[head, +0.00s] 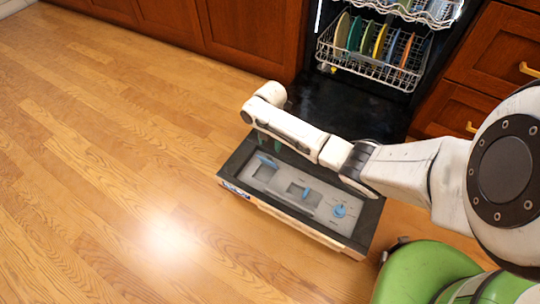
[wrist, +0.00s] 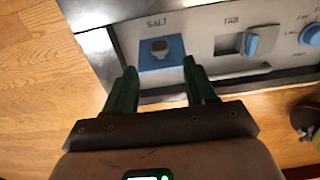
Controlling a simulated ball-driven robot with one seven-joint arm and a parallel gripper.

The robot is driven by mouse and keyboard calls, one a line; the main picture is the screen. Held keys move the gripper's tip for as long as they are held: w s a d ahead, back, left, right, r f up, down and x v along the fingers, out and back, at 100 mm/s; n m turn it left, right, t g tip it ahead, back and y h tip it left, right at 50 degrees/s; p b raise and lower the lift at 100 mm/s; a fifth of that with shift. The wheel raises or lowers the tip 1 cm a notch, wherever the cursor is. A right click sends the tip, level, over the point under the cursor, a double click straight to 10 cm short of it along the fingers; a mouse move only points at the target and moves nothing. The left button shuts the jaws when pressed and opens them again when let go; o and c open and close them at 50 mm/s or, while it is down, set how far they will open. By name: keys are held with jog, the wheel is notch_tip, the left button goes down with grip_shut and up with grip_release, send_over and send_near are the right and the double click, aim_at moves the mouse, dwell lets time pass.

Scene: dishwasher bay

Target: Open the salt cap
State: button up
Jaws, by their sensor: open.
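The salt cap (wrist: 147,64) is a blue square under the word SALT on the grey panel, with a small brown-grey piece and a dark patch at its middle. I cannot tell whether it is open. It also shows in the head view as a small blue shape (head: 268,162), partly near my arm. My gripper (wrist: 160,67) is open, with green fingers whose tips appear on either side of the cap's lower part. Nothing is held between them. Whether a finger touches the cap or hovers above it cannot be told. In the head view, my arm hides part of the panel.
The grey panel (wrist: 288,55) lies in a dark dishwasher door, folded down. It also bears a blue tab (wrist: 250,43) and a blue knob (head: 340,211). A plate-filled rack (head: 325,53) stands behind. Open wooden floor (head: 90,170) lies left.

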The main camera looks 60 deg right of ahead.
aim_at(269, 160)
notch_tip(269, 160, down, 8)
jog(key=b, duration=0.3)
jog(key=shift+r+b, duration=0.25)
jog(key=shift+b, duration=0.15)
grip_shut()
